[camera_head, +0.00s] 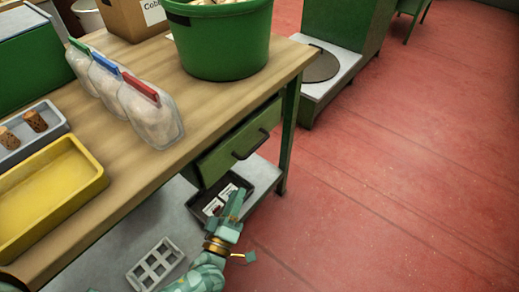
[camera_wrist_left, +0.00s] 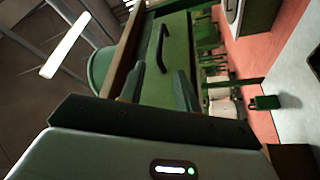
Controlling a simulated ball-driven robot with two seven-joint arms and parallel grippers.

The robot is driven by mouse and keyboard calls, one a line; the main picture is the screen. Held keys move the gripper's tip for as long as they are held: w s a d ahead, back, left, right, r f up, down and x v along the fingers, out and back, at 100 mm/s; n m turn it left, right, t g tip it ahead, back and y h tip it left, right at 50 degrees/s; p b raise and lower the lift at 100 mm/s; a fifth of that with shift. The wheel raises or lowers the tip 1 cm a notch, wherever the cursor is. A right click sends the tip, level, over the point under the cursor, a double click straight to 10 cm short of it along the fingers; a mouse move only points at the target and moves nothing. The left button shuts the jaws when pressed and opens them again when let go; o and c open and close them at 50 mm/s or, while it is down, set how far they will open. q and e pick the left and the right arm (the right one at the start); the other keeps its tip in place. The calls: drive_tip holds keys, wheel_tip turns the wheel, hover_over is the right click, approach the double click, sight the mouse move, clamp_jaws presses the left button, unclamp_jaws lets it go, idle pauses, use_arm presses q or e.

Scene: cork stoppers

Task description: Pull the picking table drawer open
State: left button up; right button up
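The picking table (camera_head: 205,100) has a wooden top and green legs. Its green drawer (camera_head: 222,158) sits under the top and looks closed, with a dark bar handle (camera_head: 250,146) on its front. My left gripper (camera_head: 236,204) is below and in front of the handle, apart from it. In the left wrist view, the drawer front (camera_wrist_left: 178,65) and handle (camera_wrist_left: 161,50) lie beyond the fingers. The left gripper (camera_wrist_left: 157,88) shows two fingers apart with nothing between them. My right gripper is not in view.
A green tub (camera_head: 225,45), bagged packs (camera_head: 150,118), a yellow tray (camera_head: 45,195) and a grey tray with corks (camera_head: 50,112) stand on the table. A lower shelf holds a dark tray (camera_head: 262,175) and a grey grid (camera_head: 155,265). Red floor (camera_head: 400,180) is clear at right.

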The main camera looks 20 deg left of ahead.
use_arm(q)
drive_tip(key=b, duration=0.2)
approach(254, 150)
drive_tip(key=f+x, duration=0.1)
drive_tip(key=x, duration=0.3)
drive_tip(key=b+x, duration=0.1)
drive_tip(key=x, duration=0.5)
drive_tip(key=shift+r, duration=0.15)
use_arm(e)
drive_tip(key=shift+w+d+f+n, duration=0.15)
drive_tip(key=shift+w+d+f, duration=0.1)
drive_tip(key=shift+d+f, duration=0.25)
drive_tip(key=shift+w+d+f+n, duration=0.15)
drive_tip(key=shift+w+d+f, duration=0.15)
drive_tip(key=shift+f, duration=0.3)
use_arm(q)
clamp_jaws()
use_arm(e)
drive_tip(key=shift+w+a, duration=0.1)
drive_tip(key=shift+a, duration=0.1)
